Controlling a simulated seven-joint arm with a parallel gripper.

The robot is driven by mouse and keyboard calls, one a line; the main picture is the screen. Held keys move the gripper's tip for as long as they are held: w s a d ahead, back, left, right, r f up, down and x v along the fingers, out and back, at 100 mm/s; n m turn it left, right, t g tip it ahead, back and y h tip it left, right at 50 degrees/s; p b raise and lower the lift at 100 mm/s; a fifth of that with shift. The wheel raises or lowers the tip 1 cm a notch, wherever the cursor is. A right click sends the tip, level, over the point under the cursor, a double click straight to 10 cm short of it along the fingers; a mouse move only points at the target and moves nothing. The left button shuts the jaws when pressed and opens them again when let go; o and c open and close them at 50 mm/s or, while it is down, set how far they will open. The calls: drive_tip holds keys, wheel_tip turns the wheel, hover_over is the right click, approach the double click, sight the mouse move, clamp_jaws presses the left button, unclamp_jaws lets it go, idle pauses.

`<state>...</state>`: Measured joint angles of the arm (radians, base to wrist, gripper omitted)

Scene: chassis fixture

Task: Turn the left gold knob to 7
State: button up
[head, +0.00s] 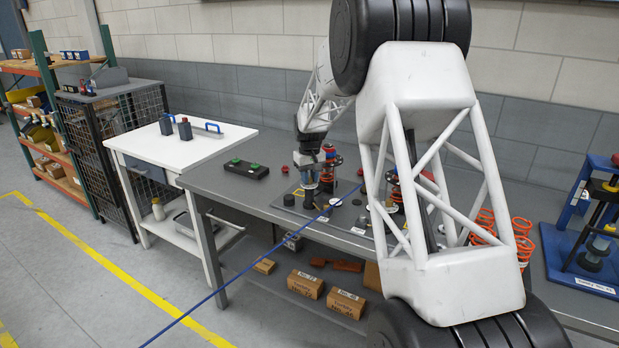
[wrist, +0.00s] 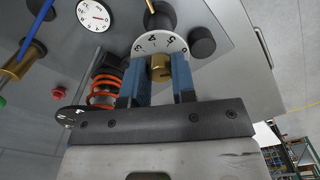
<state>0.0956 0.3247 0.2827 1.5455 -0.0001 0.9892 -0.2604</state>
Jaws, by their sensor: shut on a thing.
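In the wrist view, a gold knob (wrist: 160,70) sits between the blue fingers of my gripper (wrist: 158,66), which is shut on it. A white dial (wrist: 152,42) with dark numerals shows just beyond the fingers. Its numerals are tilted and too small to read surely, so I cannot tell the knob's setting. In the head view, my gripper (head: 309,190) is down at the fixture plate on the grey bench, and the held knob is not clear there.
A red coil spring on a black post (wrist: 103,92) stands close left of the fingers. A black round knob (wrist: 202,42) is to the right, and a white gauge (wrist: 93,15) at upper left. A black box with green buttons (head: 246,169) lies on the bench (head: 215,183).

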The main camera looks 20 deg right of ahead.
sight(310, 178)
drive_tip(key=m, duration=0.4)
drive_tip(key=shift+m, duration=0.4)
drive_tip(key=o, duration=0.9)
drive_tip(key=shift+r, duration=0.15)
drive_tip(key=shift+r, duration=3.75)
drive_tip(key=shift+r, duration=0.1)
